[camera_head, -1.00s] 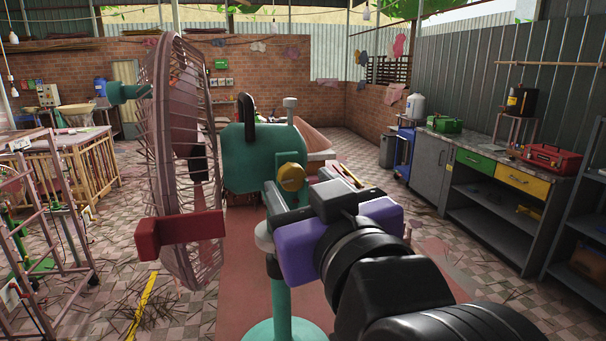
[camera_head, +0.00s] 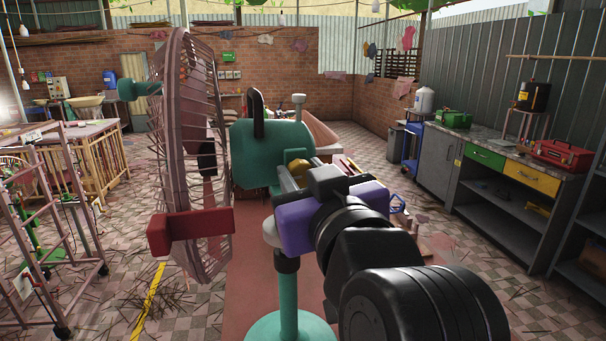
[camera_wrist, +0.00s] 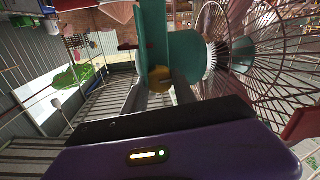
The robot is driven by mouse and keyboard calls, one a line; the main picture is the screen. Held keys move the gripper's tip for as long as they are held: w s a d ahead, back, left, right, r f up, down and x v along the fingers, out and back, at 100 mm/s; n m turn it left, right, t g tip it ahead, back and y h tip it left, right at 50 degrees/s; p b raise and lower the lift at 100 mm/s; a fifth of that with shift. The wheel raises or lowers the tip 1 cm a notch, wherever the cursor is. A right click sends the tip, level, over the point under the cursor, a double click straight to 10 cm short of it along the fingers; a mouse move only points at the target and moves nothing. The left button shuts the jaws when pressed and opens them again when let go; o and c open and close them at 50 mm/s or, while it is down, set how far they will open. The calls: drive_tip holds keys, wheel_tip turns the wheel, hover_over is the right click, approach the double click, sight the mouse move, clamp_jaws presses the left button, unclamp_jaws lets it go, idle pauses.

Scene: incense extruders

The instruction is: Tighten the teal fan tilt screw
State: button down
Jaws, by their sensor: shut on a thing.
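The teal fan stands in front of me, with a teal motor housing (camera_head: 272,155) and a round wire cage (camera_head: 193,140) to its left. In the wrist view the knob (camera_wrist: 160,73) sits by the teal bracket (camera_wrist: 152,35), between my grey fingers. My gripper (camera_wrist: 160,90) is shut on the knob. The purple hand is right of the fan neck in the head view.
A grey workbench (camera_head: 480,195) with a red toolbox (camera_head: 555,155) runs along the right. A pink metal rack (camera_head: 45,230) stands at left.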

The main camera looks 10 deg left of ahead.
drive_tip(key=shift+m, duration=0.3)
drive_tip(key=m, duration=0.4)
drive_tip(key=shift+d, duration=0.1)
drive_tip(key=m, duration=0.5)
drive_tip(key=m+b, duration=0.1)
drive_tip(key=m, duration=0.3)
drive_tip(key=shift+w+f, duration=0.1)
drive_tip(key=shift+f, duration=0.05)
drive_tip(key=m, duration=0.5)
drive_tip(key=shift+d+b, duration=0.1)
drive_tip(key=shift+b, duration=0.25)
drive_tip(key=c, duration=1)
unclamp_jaws()
